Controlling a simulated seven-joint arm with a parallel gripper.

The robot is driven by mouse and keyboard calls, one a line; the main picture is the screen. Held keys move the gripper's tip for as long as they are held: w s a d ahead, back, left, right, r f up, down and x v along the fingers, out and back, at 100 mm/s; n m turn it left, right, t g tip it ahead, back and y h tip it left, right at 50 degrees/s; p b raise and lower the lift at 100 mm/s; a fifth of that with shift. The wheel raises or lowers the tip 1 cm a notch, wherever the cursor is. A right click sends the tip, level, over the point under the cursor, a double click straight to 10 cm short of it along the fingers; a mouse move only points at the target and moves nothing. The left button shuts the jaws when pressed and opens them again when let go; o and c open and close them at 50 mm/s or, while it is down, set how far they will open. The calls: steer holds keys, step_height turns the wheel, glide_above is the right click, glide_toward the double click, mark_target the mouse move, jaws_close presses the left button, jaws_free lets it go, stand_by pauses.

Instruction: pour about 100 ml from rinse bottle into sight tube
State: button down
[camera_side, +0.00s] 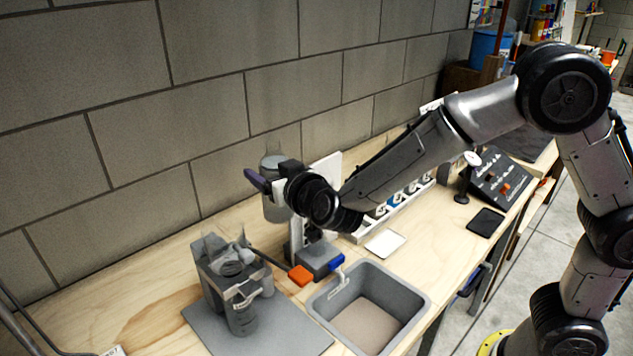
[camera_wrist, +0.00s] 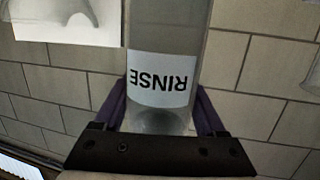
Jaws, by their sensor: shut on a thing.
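The rinse bottle (camera_side: 274,210) is a clear grey cylinder, held above the bench near the block wall and looking about upright in the side view. In the wrist view the bottle (camera_wrist: 165,30) fills the middle, and its white RINSE label reads upside down. My gripper (camera_side: 268,184) has purple fingers, shut on the bottle's sides; both fingers also show in the wrist view (camera_wrist: 160,112). I cannot clearly make out the sight tube; a white upright panel (camera_side: 327,168) stands behind my wrist, partly hidden by it. The liquid level in the bottle is not clear.
A grey holder with several grey parts (camera_side: 235,275) stands on a grey mat (camera_side: 275,335) at front left. A grey bin (camera_side: 423,297) is set at the bench's front edge. A grey box with orange and blue ends (camera_side: 318,258) lies behind it. A control box (camera_side: 502,180) stands at right.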

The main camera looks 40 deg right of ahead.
mark_target(278, 153)
steer(key=shift+r, duration=0.15)
steer(key=shift+d+r+m+g+y, duration=0.15)
steer(key=shift+d+r+m+y, duration=0.2)
steer(key=shift+m, duration=0.55)
steer(key=shift+d+r+m+g+y, duration=0.15)
steer(key=shift+d+m+y, duration=0.25)
steer(key=shift+m, duration=0.5)
steer(key=shift+d+r+m+g+y, duration=0.1)
steer(key=shift+d+r+m+y, duration=0.25)
steer(key=shift+m, duration=0.55)
steer(key=shift+r+m+y, duration=0.5)
steer(key=shift+m, duration=0.4)
steer(key=shift+a+f+m+y+b, duration=0.15)
steer(key=shift+a+f+m+y, duration=0.15)
steer(key=shift+m, duration=0.35)
steer(key=shift+a+f+m+y+b, duration=0.15)
steer(key=shift+a+f+m+y, duration=0.15)
steer(key=shift+m, duration=0.35)
stand_by(2.6)
steer(key=shift+f, duration=0.35)
